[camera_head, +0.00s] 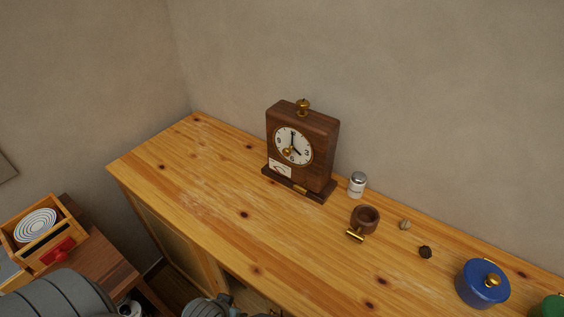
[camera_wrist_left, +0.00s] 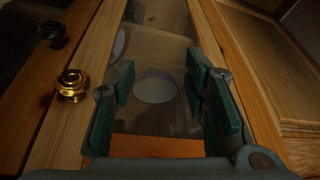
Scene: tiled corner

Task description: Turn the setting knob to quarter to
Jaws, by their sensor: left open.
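A dark wooden clock (camera_head: 316,150) stands upright on the wooden cabinet top, with a white dial (camera_head: 281,142). One dark hand points up to the top of the dial and another towards lower right, near the 4. A small brass knob (camera_head: 287,152) sits on the lower part of the dial. A second brass knob (camera_head: 303,106) is on top of the clock. My left gripper (camera_wrist_left: 165,85) is open and empty in the left wrist view, well away from the clock, which does not show there. My right gripper is not in view.
The cabinet top (camera_head: 190,170) is bare left of the clock. To its right stand a white shaker (camera_head: 357,184), a brown cup (camera_head: 366,217), small pieces and a blue lidded pot (camera_head: 481,286). A wooden crate (camera_head: 60,225) is at lower left. Wooden rails flank my left gripper.

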